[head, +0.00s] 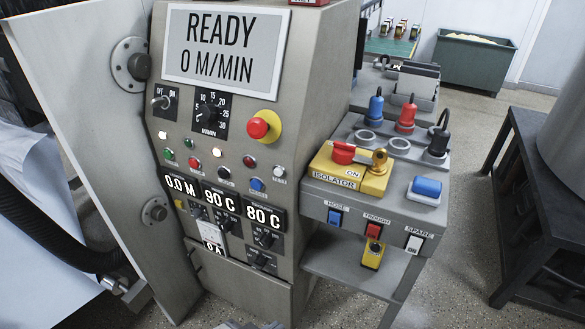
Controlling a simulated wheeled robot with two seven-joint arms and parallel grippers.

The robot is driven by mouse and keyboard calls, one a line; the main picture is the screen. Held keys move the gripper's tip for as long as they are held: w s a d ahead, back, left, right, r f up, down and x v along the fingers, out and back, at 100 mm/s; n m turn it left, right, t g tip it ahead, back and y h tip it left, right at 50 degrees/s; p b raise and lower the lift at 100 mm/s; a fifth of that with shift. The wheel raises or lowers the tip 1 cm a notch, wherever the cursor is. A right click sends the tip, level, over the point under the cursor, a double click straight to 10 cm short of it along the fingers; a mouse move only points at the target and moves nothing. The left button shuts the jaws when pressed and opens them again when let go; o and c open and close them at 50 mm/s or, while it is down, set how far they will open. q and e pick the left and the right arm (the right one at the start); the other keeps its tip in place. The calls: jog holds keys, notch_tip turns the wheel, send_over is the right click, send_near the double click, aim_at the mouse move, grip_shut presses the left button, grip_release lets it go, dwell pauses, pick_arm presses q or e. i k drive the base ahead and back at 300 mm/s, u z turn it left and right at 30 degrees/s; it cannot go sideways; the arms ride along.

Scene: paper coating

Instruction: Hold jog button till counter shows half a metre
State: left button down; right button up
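The grey machine panel (160,104) fills the left-middle of the head view. Its large display (226,47) reads READY, 0 M/MIN. The small counter (180,185) reads 0.0 M. A row of push buttons sits above the counter: a green button (169,154), a red button (193,162), a black button (224,172) and a blue button (257,184). Their labels are too small to read, so I cannot tell which is the jog button. Neither of my grippers is clearly in view.
A red emergency-stop button (259,127) and a speed dial (208,112) sit above the row. Two displays read 90 C (220,198) and 80 C (263,216). A dark table (530,190) stands right.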

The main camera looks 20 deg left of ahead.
aim_at(223, 174)
jog(key=z, duration=0.4)
jog(key=k, duration=0.3)
jog(key=u, duration=1)
jog(key=i, duration=0.2)
jog(key=u, duration=0.75)
